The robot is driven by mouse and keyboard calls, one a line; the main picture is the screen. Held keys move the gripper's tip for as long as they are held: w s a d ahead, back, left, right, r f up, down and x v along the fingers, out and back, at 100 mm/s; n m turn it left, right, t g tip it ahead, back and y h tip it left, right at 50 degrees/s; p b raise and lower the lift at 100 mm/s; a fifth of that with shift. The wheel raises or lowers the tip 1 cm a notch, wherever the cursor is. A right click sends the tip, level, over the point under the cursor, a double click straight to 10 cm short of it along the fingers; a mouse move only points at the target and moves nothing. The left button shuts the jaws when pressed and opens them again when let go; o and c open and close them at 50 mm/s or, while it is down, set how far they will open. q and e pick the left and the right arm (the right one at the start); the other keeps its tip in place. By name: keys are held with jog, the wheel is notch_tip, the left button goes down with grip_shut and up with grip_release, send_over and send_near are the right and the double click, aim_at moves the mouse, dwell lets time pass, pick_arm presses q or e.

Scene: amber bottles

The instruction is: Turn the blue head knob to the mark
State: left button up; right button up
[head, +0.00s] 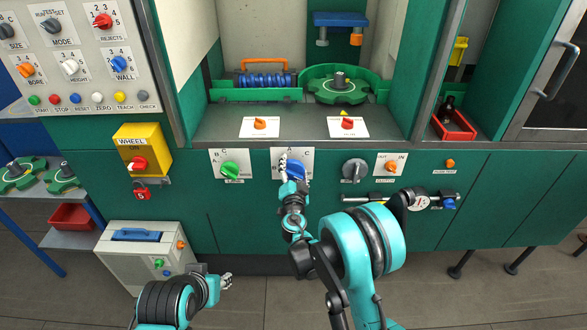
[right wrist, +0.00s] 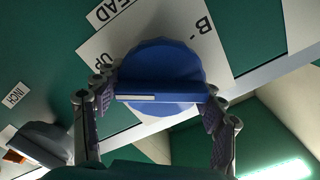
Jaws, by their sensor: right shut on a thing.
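The blue head knob (head: 298,166) sits on a white lettered plate (head: 307,155) on the green machine front, mostly hidden behind my right gripper (head: 292,170). In the right wrist view the blue knob (right wrist: 160,62) is large, with a straight grip bar across it and a white line along part of the bar. My right gripper (right wrist: 158,98) is shut on this bar, one finger at each end. The plate (right wrist: 100,47) shows the letters "B" and "EAD"; the mark the white line faces is unclear. My left gripper (head: 226,281) is low, away from the panel; its jaws are too small to judge.
A green knob (head: 230,170) is left of the blue one, and a grey knob (head: 354,170) is right of it. A gauge with a bar (head: 419,202) sticks out at lower right. A grey cabinet (head: 130,255) stands at lower left.

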jog(key=shift+m, duration=0.3)
jog(key=o, duration=1.2)
jog(key=shift+f, duration=0.1)
jog(key=s, duration=1.2)
